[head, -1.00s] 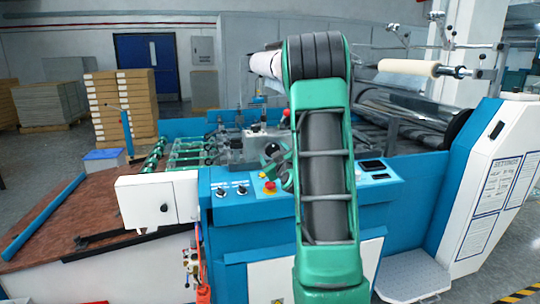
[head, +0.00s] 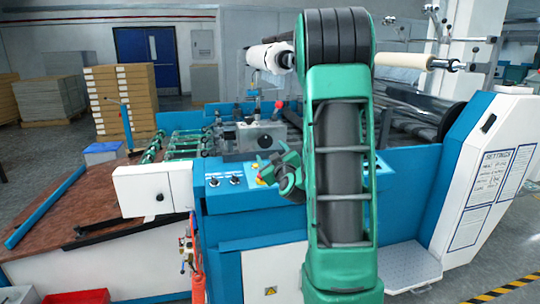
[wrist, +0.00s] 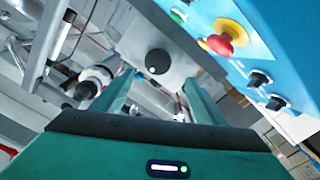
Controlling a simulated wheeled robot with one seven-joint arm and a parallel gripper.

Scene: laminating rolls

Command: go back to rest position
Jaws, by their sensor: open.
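My gripper (head: 270,165) is folded back to the left of my green arm, in front of the blue control panel (head: 228,198) of the laminating machine. In the wrist view its two green fingers (wrist: 155,103) stand apart with nothing held between them. A white roll (head: 268,57) is above the machine, just left of my upper arm and partly hidden by it. A cream roll (head: 402,61) sits on a bar to the right of my arm, its left end close behind the arm in the picture.
A red and yellow emergency stop (wrist: 230,35) and knobs are close to the gripper in the wrist view. A white box (head: 155,192) is at the machine's left. Open floor (head: 515,240) is at right.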

